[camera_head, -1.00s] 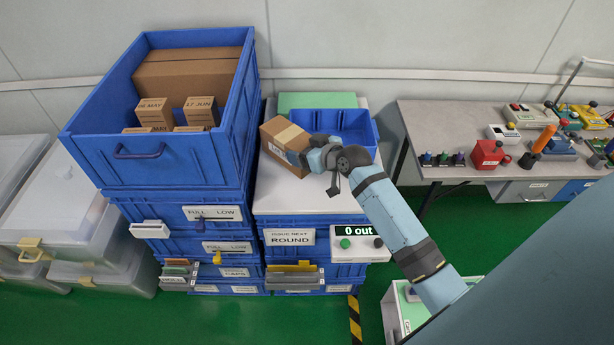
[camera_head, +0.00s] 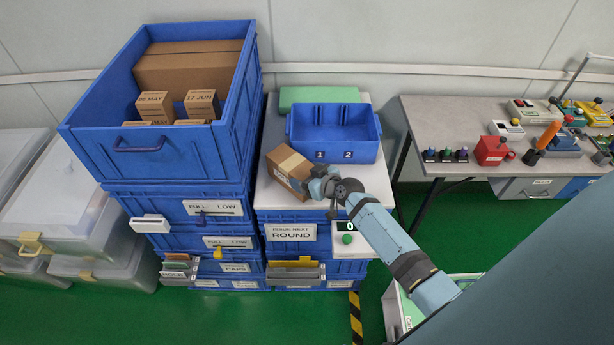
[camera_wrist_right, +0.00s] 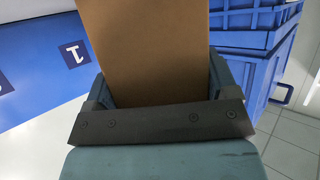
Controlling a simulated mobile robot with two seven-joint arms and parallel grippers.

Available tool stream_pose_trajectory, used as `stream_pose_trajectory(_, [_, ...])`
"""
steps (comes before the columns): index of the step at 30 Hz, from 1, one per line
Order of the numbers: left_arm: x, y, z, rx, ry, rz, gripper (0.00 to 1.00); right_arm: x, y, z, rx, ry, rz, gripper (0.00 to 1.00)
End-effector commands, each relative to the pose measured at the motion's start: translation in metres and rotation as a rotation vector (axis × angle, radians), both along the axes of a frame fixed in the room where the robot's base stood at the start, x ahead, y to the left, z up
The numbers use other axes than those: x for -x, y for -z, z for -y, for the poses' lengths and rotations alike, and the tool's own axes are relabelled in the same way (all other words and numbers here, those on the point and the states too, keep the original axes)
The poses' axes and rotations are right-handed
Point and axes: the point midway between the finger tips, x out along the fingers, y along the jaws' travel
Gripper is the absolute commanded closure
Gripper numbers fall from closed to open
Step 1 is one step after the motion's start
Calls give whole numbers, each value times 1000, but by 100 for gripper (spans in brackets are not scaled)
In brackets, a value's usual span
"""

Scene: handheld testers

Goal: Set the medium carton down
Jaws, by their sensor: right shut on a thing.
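The medium carton (camera_head: 289,168) is a brown box with a lighter tape strip and a white label. It is tilted in the head view, over the left front part of the white top (camera_head: 281,200) of the right-hand stack. I cannot tell whether it touches that top. My right gripper (camera_head: 314,184) is shut on the carton from its right side. In the right wrist view the carton (camera_wrist_right: 150,50) fills the space between the fingers (camera_wrist_right: 160,95). My left gripper is not in view.
A blue two-section bin (camera_head: 334,152) marked 1 and 2 stands just behind and right of the carton. A green block (camera_head: 318,96) lies at the back. A tall blue crate (camera_head: 150,165) with several cartons stands to the left. A bench (camera_head: 440,125) with testers is at right.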

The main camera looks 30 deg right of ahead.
Motion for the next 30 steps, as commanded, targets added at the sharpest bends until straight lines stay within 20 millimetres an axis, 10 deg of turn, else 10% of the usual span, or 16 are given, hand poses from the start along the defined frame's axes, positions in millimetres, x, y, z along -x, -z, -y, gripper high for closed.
stream_pose_trajectory(7, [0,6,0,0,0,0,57,0,6,0,0,0,0,51])
stream_pose_trajectory(8, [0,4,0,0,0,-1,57,0,4,0,0,0,-1,14])
stream_pose_trajectory(10, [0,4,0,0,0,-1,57,0,4,0,0,0,-1,0])
stream_pose_trajectory(20, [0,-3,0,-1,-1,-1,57,0,-5,0,-1,0,1,0])
stream_pose_trajectory(30, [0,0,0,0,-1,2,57,62,-26,15,3,-1,-1,0])
